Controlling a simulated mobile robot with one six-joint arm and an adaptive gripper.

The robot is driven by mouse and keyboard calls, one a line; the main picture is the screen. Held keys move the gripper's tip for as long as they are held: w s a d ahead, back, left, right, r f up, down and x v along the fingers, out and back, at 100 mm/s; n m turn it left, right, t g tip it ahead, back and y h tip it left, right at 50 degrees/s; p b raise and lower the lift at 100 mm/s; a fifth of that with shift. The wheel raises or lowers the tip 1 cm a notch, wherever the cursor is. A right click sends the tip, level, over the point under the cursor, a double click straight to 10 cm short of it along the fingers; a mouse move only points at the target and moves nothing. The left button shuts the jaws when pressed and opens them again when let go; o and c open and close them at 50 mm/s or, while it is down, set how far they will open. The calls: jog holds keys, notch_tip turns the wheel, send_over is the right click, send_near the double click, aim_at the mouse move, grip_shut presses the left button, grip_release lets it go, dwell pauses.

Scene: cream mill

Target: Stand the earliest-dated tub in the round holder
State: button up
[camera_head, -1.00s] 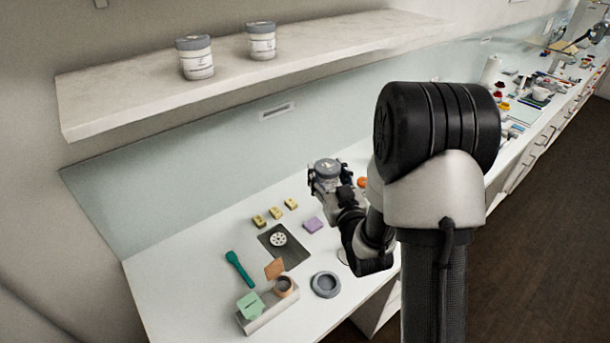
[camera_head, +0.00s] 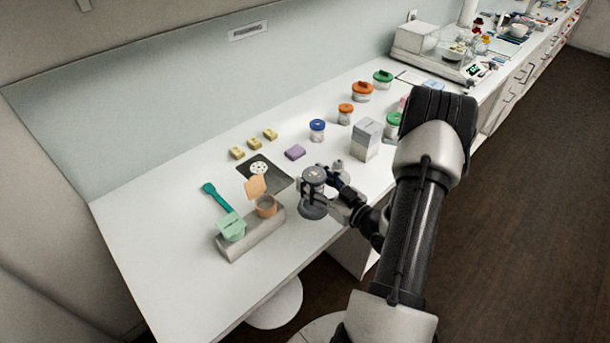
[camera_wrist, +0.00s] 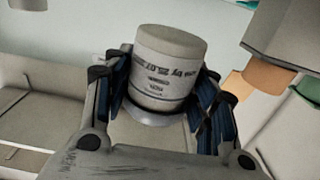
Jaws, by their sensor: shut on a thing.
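My gripper (camera_head: 316,186) is shut on a white tub with a grey lid (camera_head: 313,174), held upright above the counter. In the wrist view the tub (camera_wrist: 165,75) stands between my two fingers (camera_wrist: 165,100), with dark print on its label that is too blurred to read. The round holder (camera_head: 313,211), a dark grey ring, is on the counter directly below the tub in the head view. I cannot tell whether the tub's base touches or sits in it. No other tub of this kind is identifiable in the head view now.
A grey block (camera_head: 262,236) with green and peach items stands left of the holder, near the front edge. A grey box (camera_head: 367,139) and colour-lidded jars stand right.

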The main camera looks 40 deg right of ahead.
jog(key=shift+f+b, duration=1.1)
jog(key=shift+f, duration=0.65)
jog(key=shift+f+b, duration=0.5)
jog(key=shift+f+b, duration=1.05)
jog(key=shift+b, duration=0.55)
dwell(1.5)
dwell(0.3)
jog(key=o, duration=1.4)
jog(key=shift+c, duration=0.2)
jog(key=s, duration=1.2)
jog(key=shift+d, duration=0.45)
